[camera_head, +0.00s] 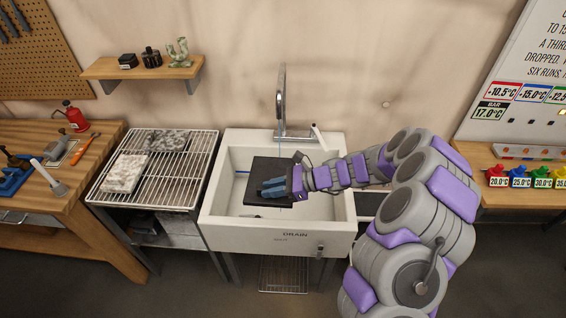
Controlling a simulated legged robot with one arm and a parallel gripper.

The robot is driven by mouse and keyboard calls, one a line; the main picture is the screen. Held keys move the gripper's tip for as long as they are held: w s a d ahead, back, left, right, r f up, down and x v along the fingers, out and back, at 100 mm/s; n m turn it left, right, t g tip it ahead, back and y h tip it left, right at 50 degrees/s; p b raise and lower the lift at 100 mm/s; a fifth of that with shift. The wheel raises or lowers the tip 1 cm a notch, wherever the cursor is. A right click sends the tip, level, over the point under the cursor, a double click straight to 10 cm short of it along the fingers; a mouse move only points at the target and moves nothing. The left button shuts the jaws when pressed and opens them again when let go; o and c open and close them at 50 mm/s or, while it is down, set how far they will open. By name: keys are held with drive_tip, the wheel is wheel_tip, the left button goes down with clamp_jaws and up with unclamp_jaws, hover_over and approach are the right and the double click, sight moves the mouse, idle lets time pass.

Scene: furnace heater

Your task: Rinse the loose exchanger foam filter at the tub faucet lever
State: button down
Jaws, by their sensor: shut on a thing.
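The foam filter (271,166) is a dark, flat, roughly square pad over the white tub (222,234). I cannot tell whether the filter touches the tub floor. The chrome faucet (282,92) rises at the tub's back edge, behind the filter. A pale lever (318,134) stands tilted to the right of the faucet base.
Left of the tub, a wire rack (172,183) holds two speckled grey pads (126,172). A wooden bench (88,213) with tools stands further left. A shelf (155,70) hangs above. Coloured weights or bottles (520,176) stand on the right bench.

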drive_tip(key=shift+a, duration=0.4)
drive_tip(key=shift+d, duration=0.35)
drive_tip(key=shift+s+r, duration=0.15)
drive_tip(key=shift+r, duration=0.05)
drive_tip(key=shift+s+a+r+p, duration=0.4)
drive_tip(key=shift+s+a+r, duration=0.05)
drive_tip(key=shift+s+r, duration=0.2)
drive_tip(key=shift+s+a+r+p, duration=0.4)
drive_tip(key=shift+s+r, duration=0.1)
drive_tip(key=shift+s, duration=0.15)
drive_tip(key=shift+s+a+r, duration=0.2)
drive_tip(key=shift+s+r, duration=0.45)
drive_tip(key=shift+s, duration=0.2)
